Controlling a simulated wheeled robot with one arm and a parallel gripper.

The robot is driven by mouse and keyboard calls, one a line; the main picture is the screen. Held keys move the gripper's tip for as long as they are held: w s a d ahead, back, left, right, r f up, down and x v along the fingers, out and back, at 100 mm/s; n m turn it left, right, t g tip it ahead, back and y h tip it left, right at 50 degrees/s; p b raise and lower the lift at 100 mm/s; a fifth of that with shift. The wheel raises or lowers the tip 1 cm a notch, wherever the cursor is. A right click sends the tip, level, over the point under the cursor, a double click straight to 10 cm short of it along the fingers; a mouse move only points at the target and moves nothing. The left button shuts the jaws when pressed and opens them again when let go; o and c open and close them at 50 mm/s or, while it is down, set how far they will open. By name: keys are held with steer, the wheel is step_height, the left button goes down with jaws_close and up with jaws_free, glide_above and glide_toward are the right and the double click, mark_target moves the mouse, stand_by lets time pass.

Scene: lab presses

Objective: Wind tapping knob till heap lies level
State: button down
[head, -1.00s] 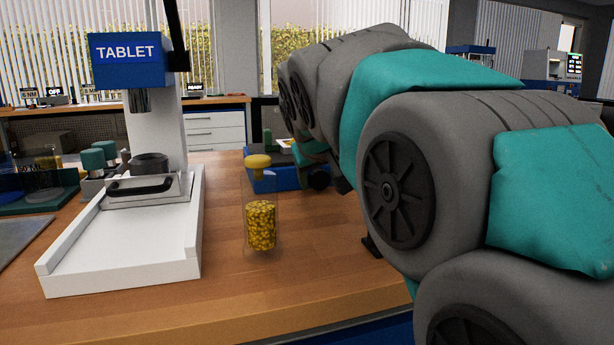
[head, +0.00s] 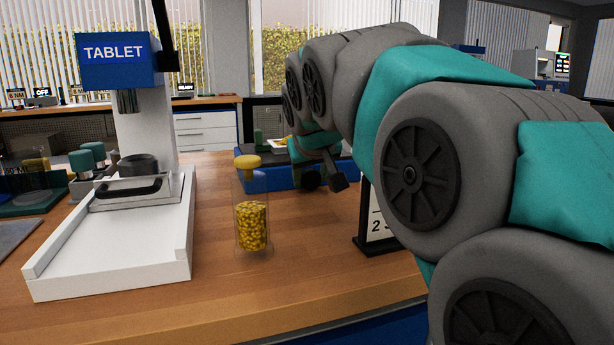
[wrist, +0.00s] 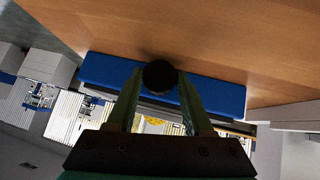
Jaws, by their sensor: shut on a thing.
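My gripper (wrist: 160,84) is shut on a round black knob (wrist: 160,73) in the wrist view, with one green finger on each side of it. The knob is at the front of a low blue unit (wrist: 108,72). In the head view the blue unit (head: 270,179) stands behind the glass jar, and the knob shows small and dark beside my gripper, mostly crowded by my arm. Something yellow (wrist: 154,122) shows between my fingers past the blue edge; it is too small to tell whether its top is level.
The white tablet press (head: 110,245) is at left. A sign (head: 378,225) stands beside my arm. Bare wood lies between.

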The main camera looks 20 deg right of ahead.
steer(key=shift+d+m+y, duration=0.15)
steer(key=shift+m+y, duration=0.35)
steer(key=shift+y, duration=0.45)
steer(key=shift+d+m+y, duration=0.15)
steer(key=shift+m+y, duration=0.35)
steer(key=shift+y, duration=0.45)
steer(key=c, duration=0.6)
jaws_free()
steer(key=v, duration=0.8)
steer(key=shift+d, duration=0.15)
steer(key=shift+w, duration=0.1)
steer(key=shift+o, duration=0.4)
